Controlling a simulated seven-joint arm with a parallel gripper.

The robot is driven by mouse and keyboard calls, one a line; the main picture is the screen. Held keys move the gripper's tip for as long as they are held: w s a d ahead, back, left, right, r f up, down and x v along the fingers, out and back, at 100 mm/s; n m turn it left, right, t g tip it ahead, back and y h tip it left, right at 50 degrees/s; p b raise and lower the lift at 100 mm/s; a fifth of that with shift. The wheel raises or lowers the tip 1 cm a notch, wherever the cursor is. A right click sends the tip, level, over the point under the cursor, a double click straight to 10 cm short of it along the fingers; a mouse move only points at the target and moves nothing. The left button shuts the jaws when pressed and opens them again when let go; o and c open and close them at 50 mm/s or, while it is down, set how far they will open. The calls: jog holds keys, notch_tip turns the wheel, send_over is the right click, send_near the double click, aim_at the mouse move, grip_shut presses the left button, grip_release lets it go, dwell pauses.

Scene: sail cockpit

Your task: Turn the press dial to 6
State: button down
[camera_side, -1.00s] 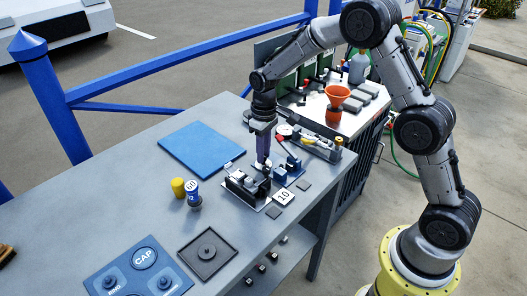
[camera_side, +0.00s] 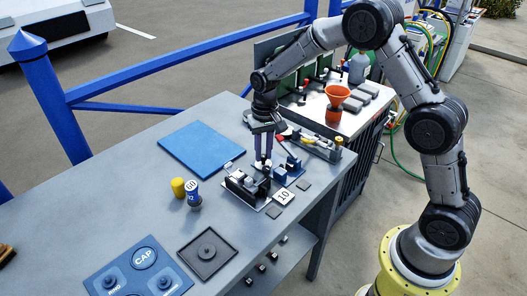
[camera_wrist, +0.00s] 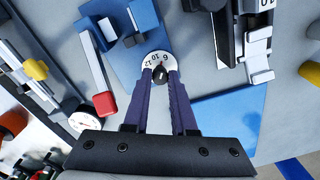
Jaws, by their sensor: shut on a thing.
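The white press dial (camera_wrist: 159,60) shows in the wrist view, with the figures 6, 10 and 12 readable along its far rim. A dark knob (camera_wrist: 160,76) stands at its centre. My gripper (camera_wrist: 160,78) has its two purple fingers on either side of this knob, shut on it. The fingers hide the sides of the dial, and I cannot tell which figure it is set to. The blue press (camera_side: 292,166) stands beside it in the side view. In that view my gripper (camera_side: 263,161) points down at the dial, which is mostly hidden.
A red-tipped lever (camera_wrist: 105,102) lies left of the fingers in the wrist view. A black and white fixture (camera_side: 246,186) stands close in front of my gripper. A block marked 10 (camera_side: 284,196) is nearby. A blue mat (camera_side: 202,149) lies flat to the left.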

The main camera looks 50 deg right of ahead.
jog(key=shift+m, duration=0.6)
jog(key=c, duration=0.7)
grip_release()
jog(key=shift+r, duration=0.1)
notch_tip(320, 180, up, 14)
jog(key=shift+s+d+f, duration=0.1)
jog(key=shift+d+f, duration=0.05)
